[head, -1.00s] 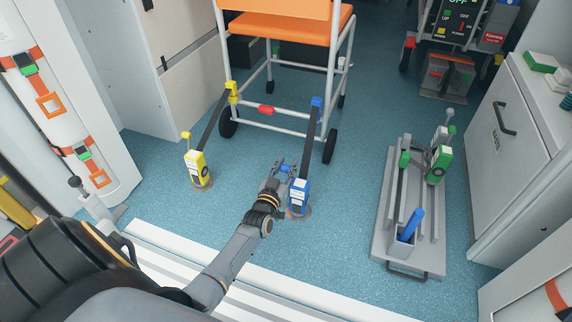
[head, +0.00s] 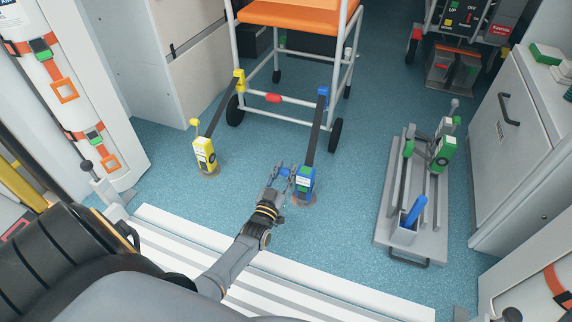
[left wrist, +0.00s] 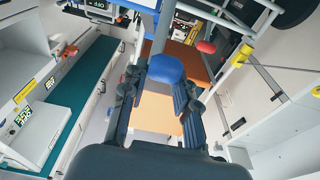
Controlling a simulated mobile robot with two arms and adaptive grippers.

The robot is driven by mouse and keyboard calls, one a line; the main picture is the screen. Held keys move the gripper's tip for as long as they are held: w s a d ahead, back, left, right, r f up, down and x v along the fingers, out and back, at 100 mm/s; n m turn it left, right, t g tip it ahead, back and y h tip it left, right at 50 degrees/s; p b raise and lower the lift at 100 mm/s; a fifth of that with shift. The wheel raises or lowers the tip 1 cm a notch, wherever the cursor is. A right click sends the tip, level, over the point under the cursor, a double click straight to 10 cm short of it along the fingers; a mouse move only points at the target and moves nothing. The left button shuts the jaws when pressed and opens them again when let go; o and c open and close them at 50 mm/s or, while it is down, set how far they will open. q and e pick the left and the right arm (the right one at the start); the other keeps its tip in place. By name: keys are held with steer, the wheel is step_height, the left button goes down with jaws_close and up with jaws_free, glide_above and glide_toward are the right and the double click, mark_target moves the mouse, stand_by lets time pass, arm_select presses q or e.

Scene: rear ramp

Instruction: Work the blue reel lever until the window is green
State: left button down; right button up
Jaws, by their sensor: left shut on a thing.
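The blue reel (head: 305,187) stands on the floor at the middle, with a dark strap running up to a blue fitting (head: 323,94) on the orange chair's frame. A small green patch shows near the reel's top; it is too small to tell surely if this is the window. My left gripper (head: 284,172) is at the reel's left side, shut on the lever's blue knob. In the left wrist view the blue knob (left wrist: 166,68) sits between the fingers of my left gripper (left wrist: 160,88). The lever's shaft is mostly hidden. My right gripper is not in view.
The yellow reel (head: 205,156) stands left, strapped to the orange chair (head: 285,14). A grey base plate (head: 432,238) with green reels and a blue handle lies at the right, before a white cabinet (head: 508,130). The white sill (head: 180,232) is in front.

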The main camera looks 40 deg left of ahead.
arm_select(q)
steer(key=shift+s+d+f, duration=0.25)
steer(key=shift+s+f, duration=0.3)
steer(key=shift+f, duration=0.3)
steer(key=c, duration=1)
jaws_free()
steer(key=shift+w+f, duration=0.1)
steer(key=shift+w+a+r, duration=0.1)
steer(key=shift+r, duration=0.3)
step_height(320, 180, up, 10)
steer(key=shift+f, duration=0.15)
